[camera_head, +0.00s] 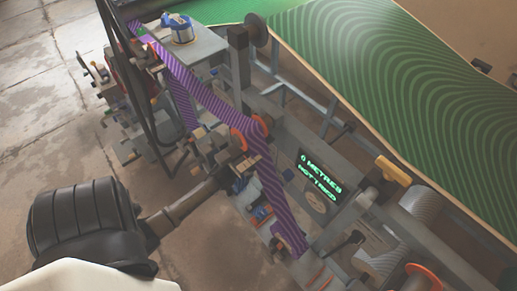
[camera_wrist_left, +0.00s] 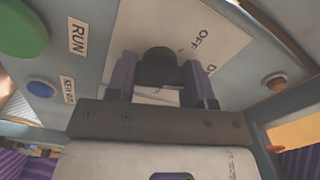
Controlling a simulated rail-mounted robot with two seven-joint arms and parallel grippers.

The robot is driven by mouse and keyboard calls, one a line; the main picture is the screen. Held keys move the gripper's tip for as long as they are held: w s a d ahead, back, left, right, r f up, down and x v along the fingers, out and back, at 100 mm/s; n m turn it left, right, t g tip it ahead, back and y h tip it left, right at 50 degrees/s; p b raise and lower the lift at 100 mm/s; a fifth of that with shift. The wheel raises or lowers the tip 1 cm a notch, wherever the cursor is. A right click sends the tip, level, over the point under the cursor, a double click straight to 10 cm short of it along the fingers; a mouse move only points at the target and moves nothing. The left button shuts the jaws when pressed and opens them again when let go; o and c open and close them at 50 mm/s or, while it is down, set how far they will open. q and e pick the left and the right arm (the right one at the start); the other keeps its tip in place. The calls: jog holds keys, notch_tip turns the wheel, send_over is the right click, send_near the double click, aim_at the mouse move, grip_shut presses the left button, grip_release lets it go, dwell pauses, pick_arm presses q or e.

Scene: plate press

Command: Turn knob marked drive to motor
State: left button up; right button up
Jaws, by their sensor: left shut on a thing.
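In the left wrist view, a black knob (camera_wrist_left: 160,66) sits on a pale label plate (camera_wrist_left: 215,38) on the grey panel. The plate reads "OFF", and a cut-off word starting with "D" shows below it. My left gripper (camera_wrist_left: 160,80) has its dark purple-edged fingers on either side of the knob and is shut on it. The knob's pointer direction cannot be told, and the rest of the label is hidden. In the head view my left arm reaches the machine from the left, but its fingers are hard to make out there. My right gripper is not in view.
A green button (camera_wrist_left: 22,28) beside a "RUN" label and a blue button (camera_wrist_left: 41,87) are left of the knob; an orange-brown button (camera_wrist_left: 275,81) is right. In the head view, a purple striped web (camera_head: 205,95) runs over the machine, near a lit display (camera_head: 320,178).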

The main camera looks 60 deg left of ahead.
pick_arm(q)
jog(key=m, duration=0.3)
jog(key=shift+m, duration=0.3)
jog(key=m, duration=0.3)
jog(key=shift+m, duration=0.3)
jog(key=m+b, duration=0.1)
jog(key=m, duration=0.3)
jog(key=shift+m+b, duration=0.8)
jog(key=shift+m, duration=1.1)
jog(key=o, duration=0.9)
